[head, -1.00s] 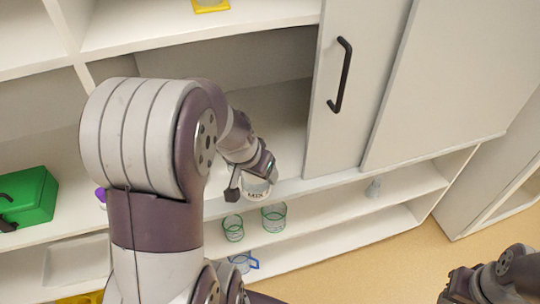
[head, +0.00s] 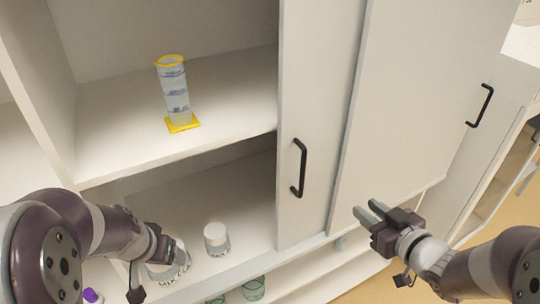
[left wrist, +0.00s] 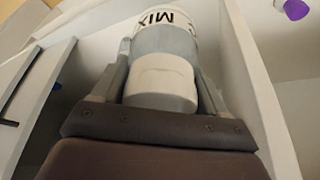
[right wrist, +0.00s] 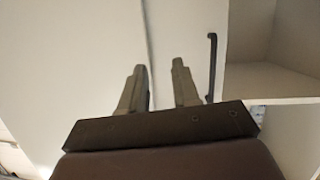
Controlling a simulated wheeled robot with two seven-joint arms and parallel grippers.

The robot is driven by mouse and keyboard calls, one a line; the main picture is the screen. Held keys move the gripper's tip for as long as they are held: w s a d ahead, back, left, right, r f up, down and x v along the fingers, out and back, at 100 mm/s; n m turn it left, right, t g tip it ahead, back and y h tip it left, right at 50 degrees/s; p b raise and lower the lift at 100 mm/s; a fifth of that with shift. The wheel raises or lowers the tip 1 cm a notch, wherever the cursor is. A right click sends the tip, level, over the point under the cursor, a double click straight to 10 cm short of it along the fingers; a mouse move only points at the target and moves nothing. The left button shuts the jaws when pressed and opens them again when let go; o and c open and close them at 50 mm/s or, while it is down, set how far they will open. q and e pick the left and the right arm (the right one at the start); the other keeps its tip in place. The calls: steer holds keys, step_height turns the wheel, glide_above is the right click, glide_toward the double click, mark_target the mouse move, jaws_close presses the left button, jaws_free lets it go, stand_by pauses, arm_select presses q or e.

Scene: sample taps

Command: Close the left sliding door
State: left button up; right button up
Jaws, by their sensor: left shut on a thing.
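The left sliding door (head: 312,90) is a pale panel with a black bar handle (head: 299,168). It stands left of the other door panel (head: 400,90), leaving the compartment to its left open. My right gripper (head: 367,214) is in front of the lower part of the doors, right of and below the handle and apart from it. Its fingers are apart and empty in the right wrist view (right wrist: 158,80). My left gripper (left wrist: 160,90) is shut on a white and grey container marked MIX (left wrist: 162,80) in the lower compartment; the arm partly hides it in the head view.
A clear cylinder with a yellow rim and base (head: 176,92) stands on the upper shelf. A white-capped jar (head: 216,238) stands on the lower shelf beside my left gripper. Green-rimmed glassware (head: 254,289) is below. Another black handle (head: 481,105) is at the right.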

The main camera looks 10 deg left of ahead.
arm_select(q)
steer(key=shift+s+a, duration=0.4)
steer(key=shift+a, duration=0.2)
steer(key=shift+d, duration=0.1)
arm_select(e)
steer(key=s+a+r+n+y, duration=0.2)
steer(key=a+r+y, duration=0.4)
steer(key=a, duration=0.1)
arm_select(q)
step_height(320, 180, up, 3)
steer(key=p, duration=0.3)
steer(key=shift+w, duration=0.1)
arm_select(e)
steer(key=shift+g, duration=0.3)
steer(key=x, duration=1.1)
steer(key=shift+w+d+f, duration=0.15)
steer(key=shift+f, duration=0.05)
jaws_close()
